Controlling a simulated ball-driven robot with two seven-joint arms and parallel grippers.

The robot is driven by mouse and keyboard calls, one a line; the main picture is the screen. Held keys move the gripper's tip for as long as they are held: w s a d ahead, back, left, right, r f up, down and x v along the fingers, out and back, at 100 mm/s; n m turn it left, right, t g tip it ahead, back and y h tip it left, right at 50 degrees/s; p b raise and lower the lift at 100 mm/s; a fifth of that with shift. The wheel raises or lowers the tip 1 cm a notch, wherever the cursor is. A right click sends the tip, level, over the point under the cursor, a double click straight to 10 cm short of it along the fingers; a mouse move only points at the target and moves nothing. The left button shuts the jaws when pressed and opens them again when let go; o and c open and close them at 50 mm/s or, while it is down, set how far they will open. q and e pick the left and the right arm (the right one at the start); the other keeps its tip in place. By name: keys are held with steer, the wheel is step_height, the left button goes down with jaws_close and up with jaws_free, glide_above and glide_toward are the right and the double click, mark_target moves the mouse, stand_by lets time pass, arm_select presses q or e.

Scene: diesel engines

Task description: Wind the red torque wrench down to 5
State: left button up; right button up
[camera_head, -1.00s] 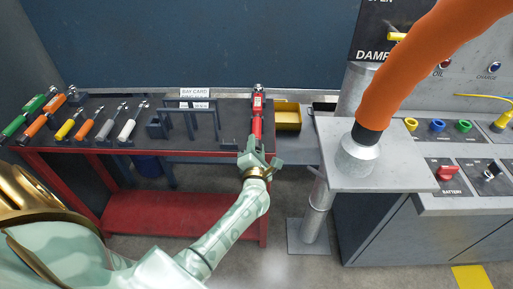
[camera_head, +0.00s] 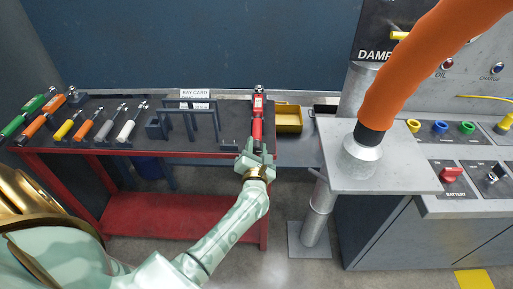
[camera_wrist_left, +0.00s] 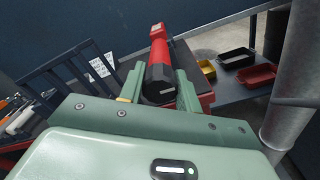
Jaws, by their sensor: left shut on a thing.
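The red torque wrench (camera_head: 258,112) lies on the right end of the dark-topped bench, its silver head pointing to the back and its handle to the front. My left gripper (camera_head: 256,150) is at the front end of the wrench, shut on its handle. In the left wrist view the fingers (camera_wrist_left: 160,92) stand on both sides of the red handle (camera_wrist_left: 160,62), whose dark end cap faces the camera. The scale reading on the wrench is too small to read. My right gripper is not in view.
Several other wrenches, among them a green one (camera_head: 37,108), lie to the left on the bench. A dark rack (camera_head: 190,122) stands between. A yellow bin (camera_head: 289,118) is just right. An orange hose (camera_head: 410,75) rises from a grey pedestal top (camera_head: 405,178) farther right.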

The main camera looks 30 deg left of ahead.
arm_select(q)
steer(key=o, duration=1)
steer(key=shift+c, duration=0.2)
steer(key=p+v, duration=0.2)
steer(key=v, duration=1.4)
steer(key=shift+d, duration=0.25)
steer(key=shift+s+f, duration=0.1)
